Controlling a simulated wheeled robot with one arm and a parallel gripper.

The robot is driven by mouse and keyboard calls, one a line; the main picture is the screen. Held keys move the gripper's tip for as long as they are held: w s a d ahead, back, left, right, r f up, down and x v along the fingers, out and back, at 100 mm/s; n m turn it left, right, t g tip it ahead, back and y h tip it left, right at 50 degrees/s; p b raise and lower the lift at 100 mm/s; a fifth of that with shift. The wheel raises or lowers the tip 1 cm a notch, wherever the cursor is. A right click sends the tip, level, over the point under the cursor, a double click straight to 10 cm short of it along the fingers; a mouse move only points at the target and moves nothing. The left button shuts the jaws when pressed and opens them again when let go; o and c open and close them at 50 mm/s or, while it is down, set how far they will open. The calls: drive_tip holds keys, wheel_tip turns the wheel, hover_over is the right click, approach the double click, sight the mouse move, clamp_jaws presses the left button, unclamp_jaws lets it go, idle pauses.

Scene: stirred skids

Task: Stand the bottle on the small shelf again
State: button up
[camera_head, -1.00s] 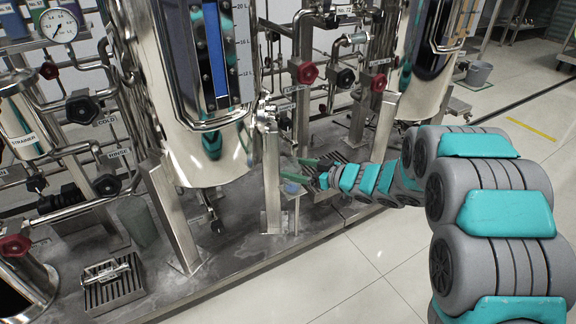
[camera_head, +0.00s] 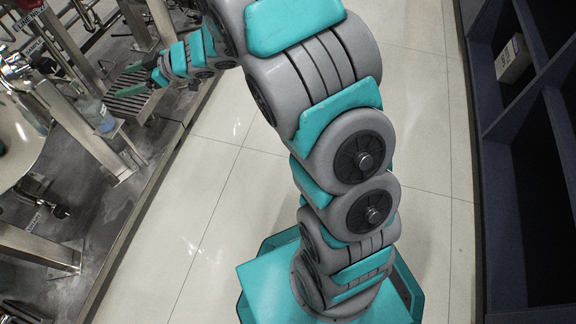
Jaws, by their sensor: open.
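A pale blue, see-through bottle (camera_head: 97,115) is at the left, by the steel posts of the skid. It appears upright, its axis in line with the nearby post, on a small metal shelf (camera_head: 113,131). My gripper (camera_head: 121,81) is at the end of my outstretched arm, its two green fingers apart. No object shows between the fingers. The fingertips point left and are a little above the bottle in the picture, apart from it. The bottle is small here, and its top is hard to make out.
Steel posts (camera_head: 75,130) and a vessel crowd the left side. A metal grating (camera_head: 132,105) lies under my gripper. The pale tiled floor (camera_head: 215,190) is clear in the middle. A dark shelving unit (camera_head: 495,150) with a small box (camera_head: 512,58) stands at the right.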

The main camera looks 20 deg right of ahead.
drive_tip(key=w+d+r+m+t+h, duration=0.1)
drive_tip(key=d+r+m+t+h, duration=0.3)
drive_tip(key=d, duration=0.6)
drive_tip(key=w+d+r+m+h, duration=0.1)
drive_tip(key=w+d+m+h, duration=0.1)
drive_tip(key=d+h, duration=0.55)
drive_tip(key=s+d+m+g+h, duration=0.2)
drive_tip(key=s+d+m+h, duration=0.15)
drive_tip(key=s+d, duration=0.85)
drive_tip(key=s+d+f+m+g, duration=0.1)
drive_tip(key=s+d+m+g, duration=0.15)
drive_tip(key=s, duration=0.55)
drive_tip(key=s+d+f+m+g, duration=0.1)
drive_tip(key=s+g, duration=0.2)
drive_tip(key=s, duration=0.4)
drive_tip(key=s+a+g+y, duration=0.1)
drive_tip(key=s+a+g, duration=0.1)
drive_tip(key=s, duration=0.7)
drive_tip(key=s+a+g+y, duration=0.1)
drive_tip(key=s+a+g, duration=0.2)
drive_tip(key=s, duration=0.7)
drive_tip(key=shift+s+a+y, duration=0.25)
drive_tip(key=shift+a+y, duration=0.05)
drive_tip(key=shift+a, duration=0.75)
